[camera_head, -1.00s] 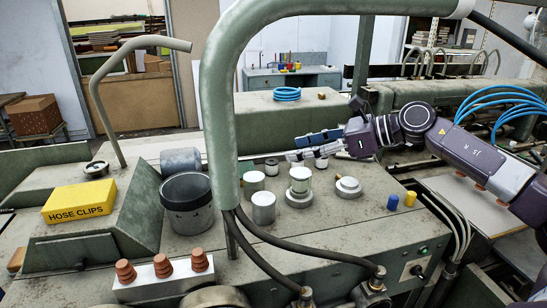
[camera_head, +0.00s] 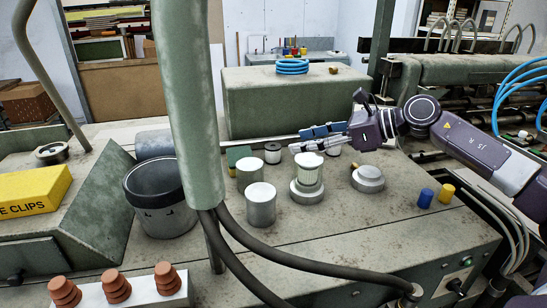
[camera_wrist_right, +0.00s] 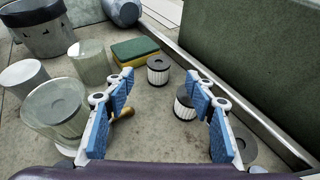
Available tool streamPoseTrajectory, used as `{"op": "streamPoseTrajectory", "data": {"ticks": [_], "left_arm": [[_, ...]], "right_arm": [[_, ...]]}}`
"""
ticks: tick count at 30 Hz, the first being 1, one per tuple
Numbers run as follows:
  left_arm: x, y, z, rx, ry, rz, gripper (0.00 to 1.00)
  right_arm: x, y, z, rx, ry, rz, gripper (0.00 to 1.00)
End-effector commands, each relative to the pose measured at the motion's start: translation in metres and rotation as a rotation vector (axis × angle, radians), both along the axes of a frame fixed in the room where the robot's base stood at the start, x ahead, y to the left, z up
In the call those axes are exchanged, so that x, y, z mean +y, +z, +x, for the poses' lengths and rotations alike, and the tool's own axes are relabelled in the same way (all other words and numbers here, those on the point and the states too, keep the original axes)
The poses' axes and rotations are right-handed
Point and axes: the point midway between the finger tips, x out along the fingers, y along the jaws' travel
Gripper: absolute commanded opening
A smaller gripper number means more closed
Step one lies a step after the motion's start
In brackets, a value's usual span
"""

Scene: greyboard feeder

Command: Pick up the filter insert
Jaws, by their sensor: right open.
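Two small filter inserts, white and pleated with dark round tops, stand upright on the grey bench. One (camera_wrist_right: 159,70) shows beyond my fingertips in the right wrist view and left of them in the head view (camera_head: 273,154). The other (camera_wrist_right: 184,105) stands nearer, partly behind a right-hand finger pad; it shows just below my gripper in the head view (camera_head: 333,151). My right gripper (camera_head: 298,141) is open and empty, blue pads apart, also in the wrist view (camera_wrist_right: 160,78). My left gripper is not visible.
Pale canisters (camera_head: 261,205) and a dark-rimmed bucket (camera_head: 160,200) stand to the left, with a green-yellow sponge (camera_wrist_right: 136,52) behind. A round metal part (camera_head: 368,178) and blue (camera_head: 425,198) and yellow plugs lie right. A thick pipe (camera_head: 190,90) crosses the view; a green block (camera_head: 290,100) stands behind.

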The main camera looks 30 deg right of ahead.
Motion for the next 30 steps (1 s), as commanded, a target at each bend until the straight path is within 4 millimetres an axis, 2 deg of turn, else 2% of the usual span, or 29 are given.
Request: {"op": "streamPoseTrajectory", "data": {"ticks": [11,18,29,30], "left_arm": [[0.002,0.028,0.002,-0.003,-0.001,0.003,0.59],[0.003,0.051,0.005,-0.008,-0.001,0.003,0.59],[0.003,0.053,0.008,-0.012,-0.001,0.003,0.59],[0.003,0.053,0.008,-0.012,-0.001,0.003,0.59]], "right_arm": [[0.022,-0.010,0.025,0.000,0.001,0.002,0.50],[0.039,-0.024,0.046,-0.001,0.001,0.003,0.50],[0.045,-0.033,0.053,-0.001,0.000,-0.001,0.50],[0.045,-0.033,0.053,-0.001,0.000,-0.001,0.47]]}}
